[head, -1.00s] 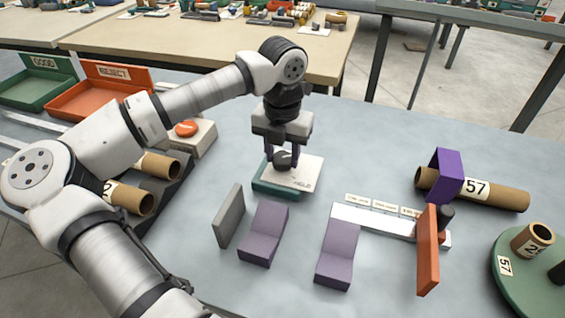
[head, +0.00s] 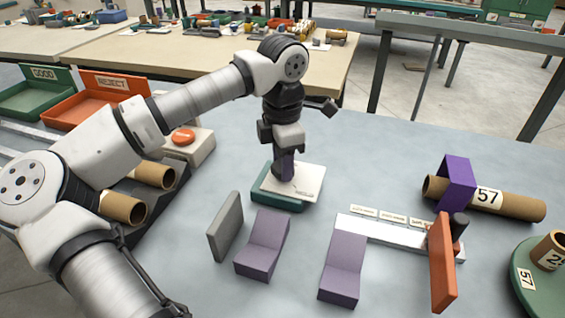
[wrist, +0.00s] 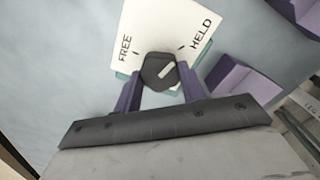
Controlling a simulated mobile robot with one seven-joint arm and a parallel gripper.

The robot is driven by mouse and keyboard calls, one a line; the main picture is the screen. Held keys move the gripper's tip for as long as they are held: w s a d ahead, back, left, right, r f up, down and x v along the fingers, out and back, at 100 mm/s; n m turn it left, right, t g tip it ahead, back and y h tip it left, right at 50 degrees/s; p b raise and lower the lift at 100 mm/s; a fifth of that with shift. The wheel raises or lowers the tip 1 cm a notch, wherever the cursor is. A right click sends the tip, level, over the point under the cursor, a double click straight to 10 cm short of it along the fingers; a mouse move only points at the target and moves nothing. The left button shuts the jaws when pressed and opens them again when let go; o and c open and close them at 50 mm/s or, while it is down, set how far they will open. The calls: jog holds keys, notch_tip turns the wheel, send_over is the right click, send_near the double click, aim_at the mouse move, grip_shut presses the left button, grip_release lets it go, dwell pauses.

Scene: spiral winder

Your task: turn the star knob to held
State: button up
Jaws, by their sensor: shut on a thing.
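The dark star knob (wrist: 159,70) sits on a white plate (wrist: 150,25) lettered FREE on the left and HELD on the right in the wrist view. Its white pointer mark slants up and right, on the HELD side, roughly toward the tick there. My gripper (wrist: 160,76) is shut on the knob, one purple finger on each side. In the head view my gripper (head: 284,168) points down over the plate (head: 306,180) on its green base (head: 275,198). There, the fingers hide most of the knob.
A grey upright plate (head: 225,227) and two lilac angled blocks (head: 262,245) (head: 343,267) stand in front. A white box with an orange button (head: 183,137) is at left. An orange upright plate (head: 441,262) stands at right. The bench behind the knob is clear.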

jog(key=shift+m, duration=1.1)
jog(key=o, duration=1)
jog(key=shift+c, duration=0.2)
notch_tip(320, 180, up, 14)
jog(key=shift+f, duration=0.1)
